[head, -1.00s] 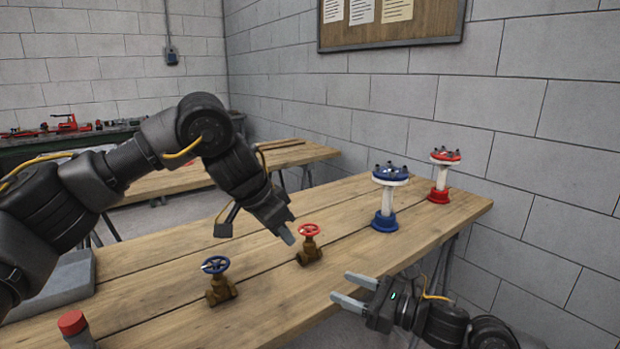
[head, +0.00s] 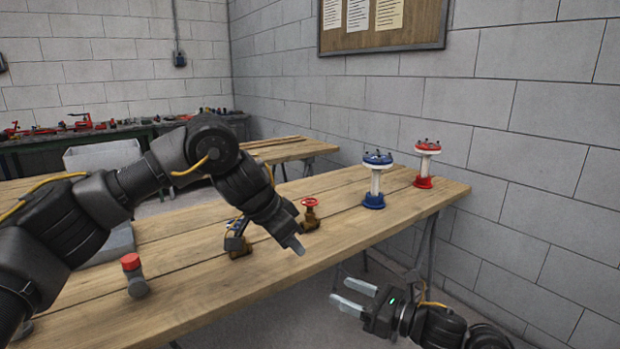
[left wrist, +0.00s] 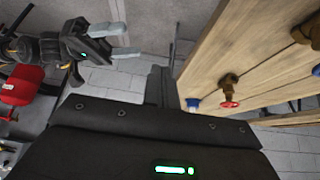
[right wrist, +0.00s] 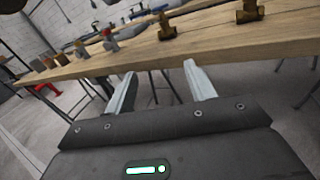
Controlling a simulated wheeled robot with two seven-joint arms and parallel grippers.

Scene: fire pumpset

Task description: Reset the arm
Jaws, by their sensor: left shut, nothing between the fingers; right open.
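My left gripper (head: 297,246) is shut and empty, pointing down over the front part of the wooden table (head: 200,311). Its arm comes in from the left and partly hides the brass valve with the blue handwheel (head: 236,246). My right gripper (head: 352,295) is open and empty, off the table's right front edge and lower than the tabletop. In the right wrist view its two fingers (right wrist: 160,88) stand apart with nothing between them. In the left wrist view the right gripper (left wrist: 122,40) shows at the upper left.
A brass valve with a red handwheel (head: 310,217) stands behind my left gripper. A blue-based pedestal (head: 375,182) and a red-based pedestal (head: 425,166) stand at the table's far right. A red-capped grey fitting (head: 135,276) is at left. The front right of the tabletop is clear.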

